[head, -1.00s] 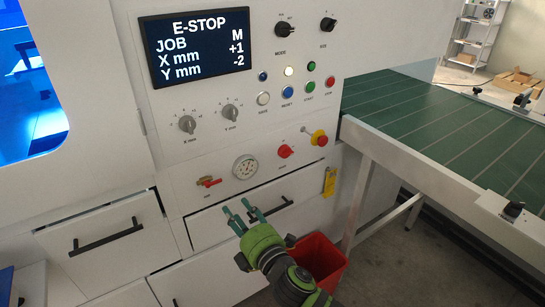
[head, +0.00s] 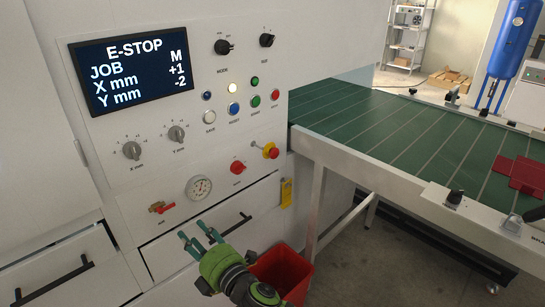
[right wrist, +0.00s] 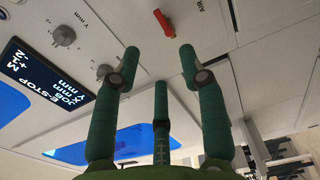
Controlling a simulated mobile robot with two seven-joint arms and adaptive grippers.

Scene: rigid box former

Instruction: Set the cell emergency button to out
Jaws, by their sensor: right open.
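My right gripper (head: 200,235) is open and empty, in front of the drawer below the panel, below and left of the button. In the right wrist view its fingers (right wrist: 160,60) stand apart, with a red valve handle (right wrist: 163,23) beyond them. My left gripper is not in view.
A pressure gauge (head: 199,187) and the red air valve (head: 161,207) are further left. A yellow tag (head: 286,193) hangs below right. A red bin (head: 281,272) stands below. A green conveyor (head: 400,130) extends right.

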